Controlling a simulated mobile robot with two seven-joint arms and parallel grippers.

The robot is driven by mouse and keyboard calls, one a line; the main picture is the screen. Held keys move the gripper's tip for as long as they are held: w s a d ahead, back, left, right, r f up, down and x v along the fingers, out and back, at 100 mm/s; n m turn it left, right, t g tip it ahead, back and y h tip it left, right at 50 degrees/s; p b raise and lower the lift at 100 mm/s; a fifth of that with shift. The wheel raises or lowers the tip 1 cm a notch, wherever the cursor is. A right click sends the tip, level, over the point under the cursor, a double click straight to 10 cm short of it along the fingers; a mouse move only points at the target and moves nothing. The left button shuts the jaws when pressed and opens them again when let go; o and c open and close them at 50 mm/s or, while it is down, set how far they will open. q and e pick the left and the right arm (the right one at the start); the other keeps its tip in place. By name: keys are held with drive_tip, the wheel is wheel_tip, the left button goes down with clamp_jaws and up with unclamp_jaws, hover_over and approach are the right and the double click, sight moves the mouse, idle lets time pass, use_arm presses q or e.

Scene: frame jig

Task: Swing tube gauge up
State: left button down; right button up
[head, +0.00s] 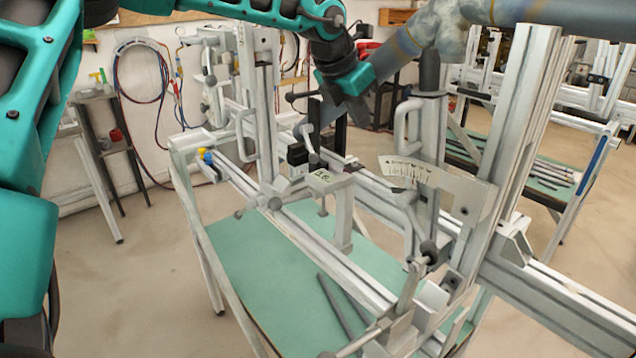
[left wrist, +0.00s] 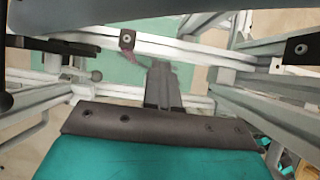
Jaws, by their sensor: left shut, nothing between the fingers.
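The silver frame jig stands in the middle of the head view. A pale plate with a printed scale (head: 425,180) is on its right upright; I cannot tell for sure that it is the tube gauge. My left gripper (head: 364,108) hangs from the top centre, above and behind this plate in the picture. In the left wrist view my left gripper (left wrist: 162,82) has its grey fingers together, with nothing between them. A jig rail (left wrist: 180,50) passes beyond the fingertips; I cannot tell whether they touch it. My right gripper is not in view.
A thick blue-grey tube (head: 500,14) crosses the upper right, close to my left gripper. Rods lie on the green table top (head: 250,265) below the jig. Another jig table (head: 575,190) stands at right. Floor is clear at lower left.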

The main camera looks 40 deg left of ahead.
use_arm(q)
drive_tip(key=shift+w+d+f, duration=0.1)
drive_tip(key=shift+w+d, duration=0.05)
drive_tip(key=shift+w, duration=0.25)
drive_tip(key=shift+w+d+f, duration=0.1)
drive_tip(key=shift+w, duration=0.3)
drive_tip(key=c, duration=1.8)
unclamp_jaws()
drive_tip(key=shift+c, duration=0.2)
drive_tip(key=o, duration=0.8)
drive_tip(key=shift+c, duration=0.2)
drive_tip(key=p+v, duration=0.1)
drive_tip(key=v, duration=0.6)
